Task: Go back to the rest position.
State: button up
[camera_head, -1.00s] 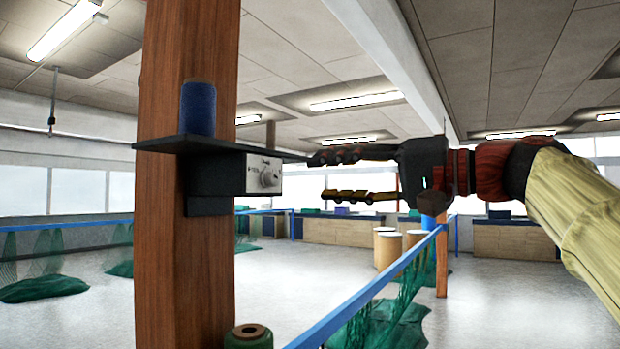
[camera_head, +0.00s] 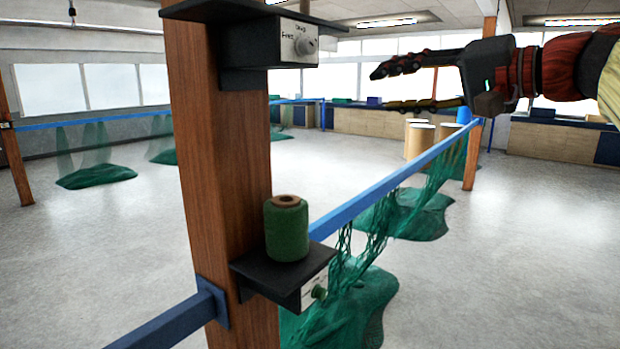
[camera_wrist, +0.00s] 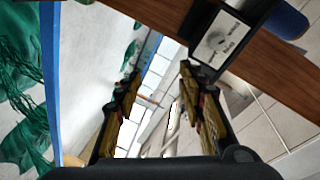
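My gripper (camera_head: 408,86) is open and empty in the head view. It is in the air at the upper right, to the right of the upper dial box (camera_head: 297,45) on the wooden post and clear of it. In the wrist view my gripper (camera_wrist: 157,88) shows its two fingers spread with nothing between them. The upper dial box (camera_wrist: 222,42) is ahead of the right finger there, with a blue spool (camera_wrist: 287,20) beyond it. My arm reaches in from the right edge of the head view.
The wooden post (camera_head: 217,150) stands close in front. A lower shelf (camera_head: 262,272) on it holds a green spool (camera_head: 287,228). A blue rail (camera_head: 395,175) with green netting (camera_head: 345,310) runs off to the right. Tan drums (camera_head: 420,140) stand farther back. Open floor lies at left.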

jog(key=s+d+f+m+g+h, duration=0.1)
jog(key=s+d+f+g+h, duration=0.2)
jog(key=f, duration=1.1)
jog(key=s+d+f+m+h, duration=0.1)
jog(key=d+f+h, duration=0.25)
jog(key=f, duration=1.05)
jog(key=s+a+f+n+g+h, duration=0.3)
jog(key=s+f+n+h, duration=0.1)
jog(key=s+f, duration=1.7)
jog(key=shift+f+n+h, duration=0.35)
jog(key=shift+f+n, duration=0.45)
jog(key=shift+f, duration=0.4)
